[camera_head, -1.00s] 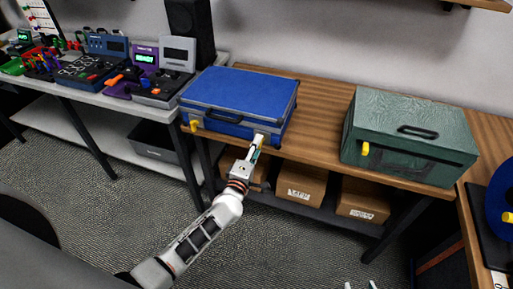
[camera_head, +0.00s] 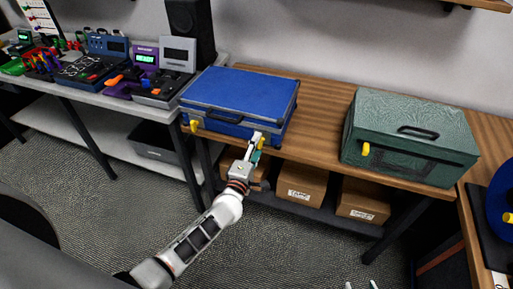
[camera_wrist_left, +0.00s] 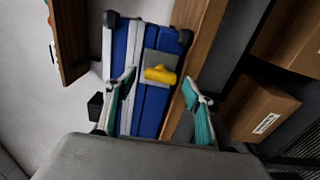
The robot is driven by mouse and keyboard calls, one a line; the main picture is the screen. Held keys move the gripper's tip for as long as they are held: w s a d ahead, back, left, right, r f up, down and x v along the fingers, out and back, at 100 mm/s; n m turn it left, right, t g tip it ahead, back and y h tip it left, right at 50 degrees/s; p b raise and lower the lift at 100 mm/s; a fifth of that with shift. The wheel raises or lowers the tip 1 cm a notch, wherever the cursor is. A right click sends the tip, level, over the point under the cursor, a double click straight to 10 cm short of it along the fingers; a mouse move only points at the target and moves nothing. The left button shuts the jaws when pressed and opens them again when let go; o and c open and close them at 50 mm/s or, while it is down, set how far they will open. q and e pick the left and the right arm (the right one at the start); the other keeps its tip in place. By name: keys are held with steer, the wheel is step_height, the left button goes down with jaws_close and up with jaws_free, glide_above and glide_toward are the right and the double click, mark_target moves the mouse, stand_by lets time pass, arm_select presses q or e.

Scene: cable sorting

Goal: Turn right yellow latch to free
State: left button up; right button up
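The blue case (camera_head: 240,96) lies shut on the wooden table. Its left yellow latch (camera_head: 194,126) shows on the front in the head view. The right yellow latch (camera_wrist_left: 160,74) shows in the left wrist view on a grey plate, lying across the case's long edge lines; in the head view my gripper hides it. My left gripper (camera_head: 257,143) is at the case's right front. In the wrist view its two teal-padded fingers (camera_wrist_left: 159,86) are spread wide, with the latch between them in the picture and clear of both. My right gripper (camera_head: 361,285) shows only two separated fingertips at the bottom edge.
A green case (camera_head: 410,132) with a yellow latch stands to the right on the same table. Cardboard boxes (camera_head: 301,183) sit on the shelf below. Devices crowd the left table. The tabletop between the two cases is clear.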

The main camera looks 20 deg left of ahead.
arm_select(q)
steer(key=s, duration=1.2)
steer(key=shift+a, duration=0.2)
steer(key=s+d+f+m+g+h, duration=0.35)
steer(key=s+f+m, duration=0.25)
steer(key=s+m, duration=0.55)
steer(key=s+a+f+m+g+y, duration=0.2)
steer(key=s+a+f+m+g, duration=0.2)
steer(key=s+f+m, duration=0.4)
steer(key=shift+s+a+m, duration=0.3)
steer(key=shift+a+m, duration=0.1)
steer(key=shift+m, duration=0.85)
